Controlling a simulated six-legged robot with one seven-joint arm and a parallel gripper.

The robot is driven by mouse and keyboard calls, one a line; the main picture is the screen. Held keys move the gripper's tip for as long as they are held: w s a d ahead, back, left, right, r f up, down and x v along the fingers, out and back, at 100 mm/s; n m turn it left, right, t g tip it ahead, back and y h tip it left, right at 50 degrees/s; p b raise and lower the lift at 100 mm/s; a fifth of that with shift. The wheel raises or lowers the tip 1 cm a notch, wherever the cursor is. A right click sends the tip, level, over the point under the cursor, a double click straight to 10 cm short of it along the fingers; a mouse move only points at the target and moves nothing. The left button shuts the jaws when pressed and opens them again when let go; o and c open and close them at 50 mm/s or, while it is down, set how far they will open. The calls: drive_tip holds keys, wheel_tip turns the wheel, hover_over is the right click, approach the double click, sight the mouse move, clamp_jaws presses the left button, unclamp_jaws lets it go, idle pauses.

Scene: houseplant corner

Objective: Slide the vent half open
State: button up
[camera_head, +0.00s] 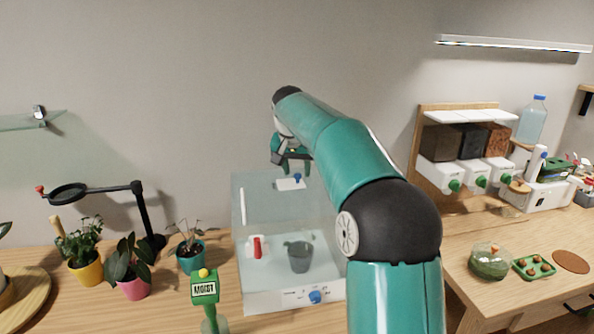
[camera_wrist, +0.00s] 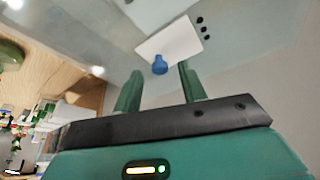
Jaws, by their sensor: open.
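The vent is a white plate (camera_head: 288,184) with a blue knob (camera_head: 297,177), on the top of a clear box (camera_head: 275,205). In the wrist view the white plate (camera_wrist: 172,45) shows with the blue knob (camera_wrist: 160,65) near its edge, and several dark holes (camera_wrist: 204,29) lie beside the plate. My gripper (camera_head: 293,165) is just above the box top. In the wrist view my gripper (camera_wrist: 158,82) is open, with the blue knob between or just beyond its fingertips. I cannot tell whether the fingers touch it.
Inside the box are a dark pot (camera_head: 299,256) and a red-handled item (camera_head: 257,247); a blue dial (camera_head: 315,297) is on its front. A green moisture meter (camera_head: 205,289) stands in front. Potted plants (camera_head: 90,268) stand left. A dispenser rack (camera_head: 465,160) stands right.

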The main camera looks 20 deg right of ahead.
drive_tip(key=shift+w+d+f, duration=0.1)
drive_tip(key=shift+w+f, duration=0.1)
drive_tip(key=shift+f, duration=0.25)
drive_tip(key=shift+c, duration=0.4)
clamp_jaws()
drive_tip(key=shift+s+d, duration=0.15)
drive_tip(key=shift+d, duration=0.45)
drive_tip(key=shift+o, duration=0.4)
unclamp_jaws()
drive_tip(key=shift+a, duration=0.1)
drive_tip(key=v, duration=1.3)
drive_tip(key=shift+s+a+r, duration=0.15)
drive_tip(key=shift+r, duration=0.2)
